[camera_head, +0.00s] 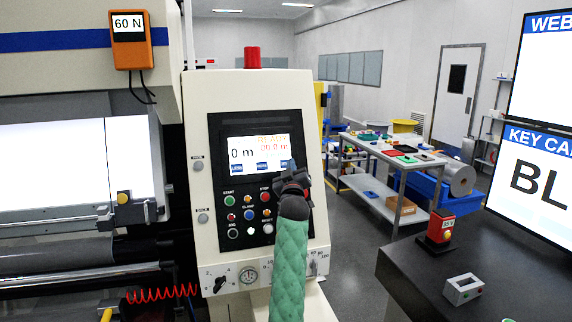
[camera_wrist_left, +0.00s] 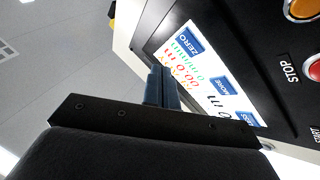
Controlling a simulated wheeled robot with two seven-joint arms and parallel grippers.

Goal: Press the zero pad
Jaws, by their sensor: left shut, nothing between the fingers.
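The touch screen (camera_head: 250,146) is lit on the cream control console and shows three blue pads along its lower edge. The zero pad (camera_wrist_left: 190,42) is blue with white lettering at one end of the row in the left wrist view. It seems to be the rightmost pad in the head view, partly behind my gripper. My left gripper (camera_head: 290,168) is shut and empty, in front of the screen's lower right corner. In the wrist view its fingers (camera_wrist_left: 162,82) lie beside the screen's edge, near the zero pad. I cannot tell whether they touch the screen. My right gripper is out of view.
Below the screen are several push buttons, including a red stop button (camera_head: 264,196) close to my gripper. A red beacon (camera_head: 252,57) tops the console. A dark bench (camera_head: 440,275) stands at the right, and a parts table (camera_head: 395,150) is farther back.

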